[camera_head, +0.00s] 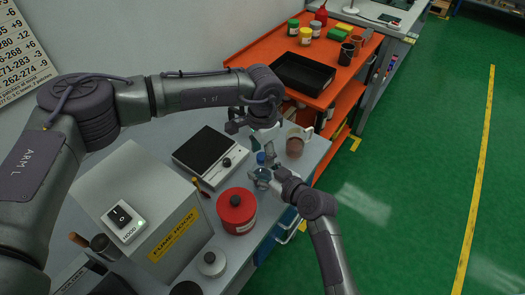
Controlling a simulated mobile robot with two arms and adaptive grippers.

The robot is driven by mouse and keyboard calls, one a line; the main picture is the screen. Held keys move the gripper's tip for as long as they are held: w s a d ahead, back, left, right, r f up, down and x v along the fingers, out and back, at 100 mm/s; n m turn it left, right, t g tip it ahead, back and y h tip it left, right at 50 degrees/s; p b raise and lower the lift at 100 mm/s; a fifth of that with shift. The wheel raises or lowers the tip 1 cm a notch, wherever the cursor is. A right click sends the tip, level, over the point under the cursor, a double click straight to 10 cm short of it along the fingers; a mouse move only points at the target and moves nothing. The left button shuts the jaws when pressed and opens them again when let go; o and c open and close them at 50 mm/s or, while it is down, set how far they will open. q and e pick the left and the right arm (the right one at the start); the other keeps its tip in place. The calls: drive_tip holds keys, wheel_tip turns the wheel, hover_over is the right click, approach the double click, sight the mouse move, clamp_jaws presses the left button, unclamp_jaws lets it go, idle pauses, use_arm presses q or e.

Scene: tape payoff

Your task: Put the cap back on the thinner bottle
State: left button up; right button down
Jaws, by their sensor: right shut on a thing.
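My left gripper (266,140) reaches over the bench from the left and points down; its fingers are small and partly hidden, so I cannot tell whether it is open or shut. A small blue item (260,158), which looks like a cap, shows just below it. My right gripper (270,178) comes up from the bottom and is shut on a bluish, clear bottle (262,174), partly hidden by the fingers. I cannot tell whether the blue item touches the bottle. A brown container (295,146) stands to the right of the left gripper.
A hotplate-like device (208,152) lies left of the grippers. A red round can (236,211) stands in front of it. The grey fume hood box (140,215) fills the near left. An orange cart (262,45) with a black tray (303,74) stands behind the bench.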

use_arm(q)
drive_tip(key=shift+r, duration=2.25)
drive_tip(key=shift+c, duration=0.4)
